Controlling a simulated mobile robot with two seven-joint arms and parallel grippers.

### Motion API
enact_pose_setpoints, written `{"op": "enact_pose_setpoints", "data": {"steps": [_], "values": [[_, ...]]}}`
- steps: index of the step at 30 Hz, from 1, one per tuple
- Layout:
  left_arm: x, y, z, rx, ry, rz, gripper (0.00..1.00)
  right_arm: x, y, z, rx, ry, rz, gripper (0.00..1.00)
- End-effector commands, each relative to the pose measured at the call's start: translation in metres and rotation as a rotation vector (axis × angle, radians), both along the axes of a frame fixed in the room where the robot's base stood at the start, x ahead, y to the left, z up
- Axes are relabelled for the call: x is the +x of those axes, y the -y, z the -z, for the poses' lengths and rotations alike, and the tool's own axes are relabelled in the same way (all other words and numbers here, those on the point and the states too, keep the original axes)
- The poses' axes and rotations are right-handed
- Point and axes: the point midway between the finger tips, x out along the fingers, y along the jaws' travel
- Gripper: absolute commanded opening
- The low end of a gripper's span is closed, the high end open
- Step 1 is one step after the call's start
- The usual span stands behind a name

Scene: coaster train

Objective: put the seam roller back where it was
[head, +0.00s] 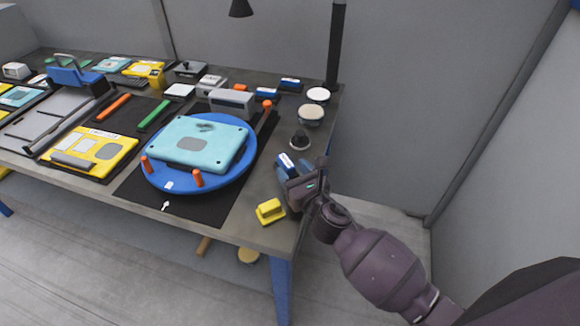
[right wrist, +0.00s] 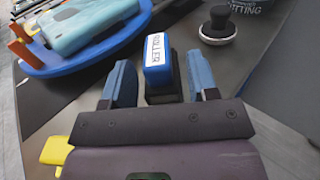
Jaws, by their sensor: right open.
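The seam roller (head: 286,160), a blue block with a white label, is near the right end of the table. In the right wrist view the roller (right wrist: 158,50) has a dark lower part and a label that seems to read "ROLLER". My right gripper (head: 297,172) is open at the table's right edge. Its blue fingers (right wrist: 161,78) are on either side of the roller's dark part, with visible gaps. Whether the roller rests on the table or in a holder is unclear. My left gripper is not in view.
A blue turntable (head: 244,171) holding a teal panel (head: 190,143) is left of the roller. A yellow block (head: 270,211) sits at the front corner. A black-knobbed round tool (head: 300,140) and round tubs (head: 311,114) stand behind. The table ends just right of the gripper.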

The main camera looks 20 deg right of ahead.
Motion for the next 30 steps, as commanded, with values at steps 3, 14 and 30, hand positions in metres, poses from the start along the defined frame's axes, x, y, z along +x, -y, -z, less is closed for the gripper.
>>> {"op": "enact_pose_setpoints", "data": {"steps": [3,14,30], "values": [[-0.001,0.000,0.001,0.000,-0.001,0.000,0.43,-0.025,0.005,0.001,0.000,0.000,0.000,0.54],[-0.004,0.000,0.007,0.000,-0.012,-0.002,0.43,-0.084,0.016,-0.002,0.000,0.005,-0.002,0.54],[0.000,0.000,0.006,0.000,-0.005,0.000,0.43,-0.106,0.025,0.004,0.123,-0.040,0.019,0.54]]}}
